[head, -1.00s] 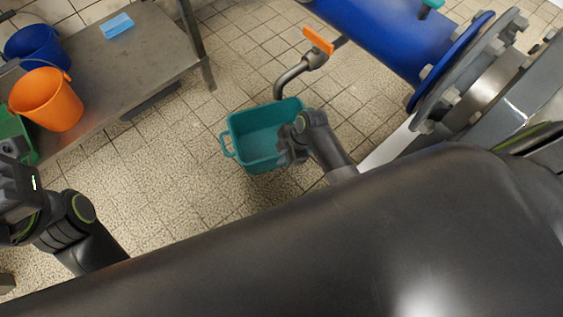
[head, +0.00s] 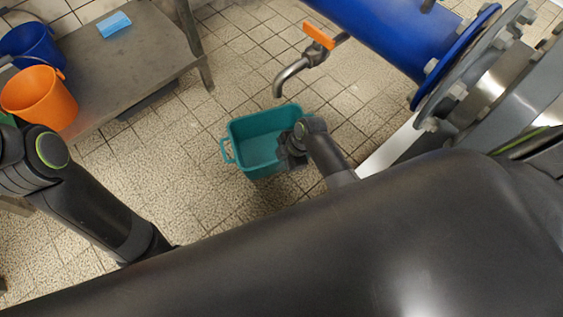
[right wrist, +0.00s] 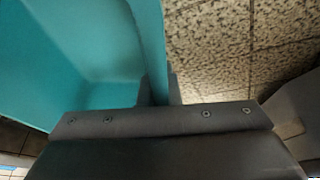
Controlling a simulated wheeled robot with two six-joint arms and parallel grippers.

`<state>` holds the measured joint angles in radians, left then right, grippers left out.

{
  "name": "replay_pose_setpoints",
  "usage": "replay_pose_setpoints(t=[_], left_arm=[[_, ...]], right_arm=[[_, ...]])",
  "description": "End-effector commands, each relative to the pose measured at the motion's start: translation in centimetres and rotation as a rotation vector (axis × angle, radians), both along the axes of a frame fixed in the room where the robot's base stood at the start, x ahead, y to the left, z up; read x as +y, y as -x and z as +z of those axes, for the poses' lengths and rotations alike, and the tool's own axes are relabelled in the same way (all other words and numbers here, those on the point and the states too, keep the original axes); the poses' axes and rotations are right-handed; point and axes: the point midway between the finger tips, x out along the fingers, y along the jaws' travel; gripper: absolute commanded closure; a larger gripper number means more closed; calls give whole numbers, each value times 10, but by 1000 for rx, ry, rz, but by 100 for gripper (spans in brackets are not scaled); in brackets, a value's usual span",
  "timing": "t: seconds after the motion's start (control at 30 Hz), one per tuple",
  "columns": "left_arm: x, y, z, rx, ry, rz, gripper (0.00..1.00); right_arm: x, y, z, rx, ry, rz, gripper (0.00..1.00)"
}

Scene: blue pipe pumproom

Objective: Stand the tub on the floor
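The teal tub (head: 254,128) is upright below the tap spout in the head view, its open top facing up and a handle on its left side. I cannot tell whether its base touches the floor (head: 180,190). My right gripper (head: 291,150) is at the tub's right side. In the right wrist view, its two fingers (right wrist: 159,90) stand on either side of the tub wall (right wrist: 150,40), shut on it. The tub looks empty. My left arm shows at the left, but its gripper is out of view.
A metal tap with an orange lever (head: 318,36) hangs just beyond the tub. A blue pipe (head: 390,35) with flanges is at the upper right. A steel table (head: 130,60) at the left bears an orange bucket (head: 42,98), a blue bucket (head: 32,44) and a blue sponge (head: 114,25).

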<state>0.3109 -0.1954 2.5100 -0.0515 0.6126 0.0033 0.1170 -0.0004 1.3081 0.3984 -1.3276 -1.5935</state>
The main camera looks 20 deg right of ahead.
Motion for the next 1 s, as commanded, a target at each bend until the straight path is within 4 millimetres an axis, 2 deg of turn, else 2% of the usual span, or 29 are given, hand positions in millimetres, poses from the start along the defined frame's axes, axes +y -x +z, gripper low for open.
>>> replay_pose_setpoints(t=[0.37, 0.4, 0.53, 1.0], left_arm=[[0, 0, 2, -6, 1, -6, 55], [-1, 1, 3, -10, 1, -9, 55], [-1, 0, 3, -10, 1, -9, 55], [0, 1, 2, -3, 0, 6, 55]], right_arm=[[0, -1, -3, -3, -1, 0, 100], [0, 0, -3, 0, 0, 0, 91], [0, 0, -3, 0, 0, 0, 75], [-1, 0, 4, -1, 0, 0, 75]])
